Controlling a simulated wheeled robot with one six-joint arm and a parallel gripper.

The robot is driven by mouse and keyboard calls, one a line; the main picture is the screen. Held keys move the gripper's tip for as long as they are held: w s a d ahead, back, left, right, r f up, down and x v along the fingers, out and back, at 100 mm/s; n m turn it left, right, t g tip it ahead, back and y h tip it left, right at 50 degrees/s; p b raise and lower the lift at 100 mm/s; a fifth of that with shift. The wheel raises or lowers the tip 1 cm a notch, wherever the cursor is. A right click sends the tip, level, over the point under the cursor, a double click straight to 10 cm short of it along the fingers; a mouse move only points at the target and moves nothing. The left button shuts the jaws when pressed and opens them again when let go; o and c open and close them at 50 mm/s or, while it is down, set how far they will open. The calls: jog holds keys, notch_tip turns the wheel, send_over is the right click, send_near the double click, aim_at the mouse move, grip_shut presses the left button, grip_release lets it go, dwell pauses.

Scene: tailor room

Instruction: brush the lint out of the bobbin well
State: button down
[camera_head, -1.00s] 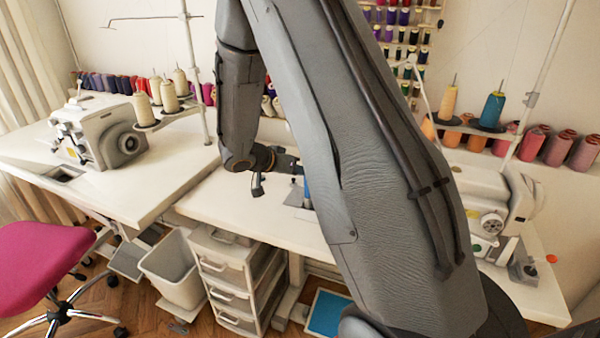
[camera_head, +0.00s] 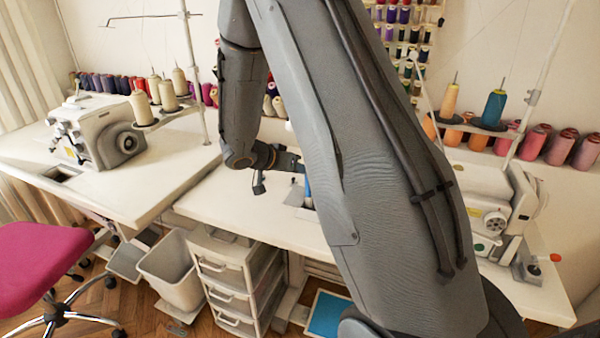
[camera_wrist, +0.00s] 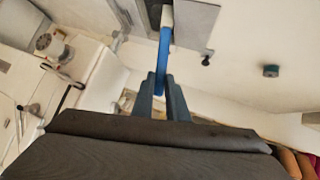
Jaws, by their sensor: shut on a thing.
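My gripper (camera_wrist: 163,88) is shut on a slim blue brush (camera_wrist: 163,52) in the wrist view. The brush points away from the fingers and ends in a pale tip (camera_wrist: 167,15). That tip is at a dark opening, seemingly the bobbin well (camera_wrist: 152,12), beside a grey metal plate (camera_wrist: 196,22). I cannot tell whether the tip touches inside, and no lint can be made out. In the head view my gripper (camera_head: 292,165) is over the middle white table (camera_head: 225,197). A bit of blue shows beside it; my arm hides most of the machine there.
A small black knob (camera_wrist: 206,60) and a teal-and-black item (camera_wrist: 270,71) are near the plate. A white machine (camera_head: 97,135) stands at left, another (camera_head: 490,210) at right. Thread cones line the back wall. A pink chair (camera_head: 38,262), bin (camera_head: 170,268) and drawers (camera_head: 228,280) stand in front.

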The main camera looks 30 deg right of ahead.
jog(key=shift+w+d+b, duration=1.1)
jog(key=shift+d+b, duration=0.1)
jog(key=shift+d, duration=0.2)
jog(key=shift+s+a+f, duration=0.1)
jog(key=shift+a, duration=0.05)
jog(key=shift+s+a+f+b, duration=0.1)
jog(key=shift+s+a+b, duration=0.45)
jog(key=shift+a, duration=0.2)
jog(key=shift+s+a+b, duration=0.4)
jog(key=shift+s+a, duration=0.25)
jog(key=shift+a, duration=0.1)
jog(key=shift+w+d, duration=0.1)
jog(key=shift+w+d+b, duration=0.65)
jog(key=shift+d+b, duration=0.1)
jog(key=shift+d, duration=0.1)
jog(key=shift+w+d+b, duration=0.6)
jog(key=shift+d+b, duration=0.1)
jog(key=shift+d, duration=0.1)
jog(key=shift+a, duration=0.1)
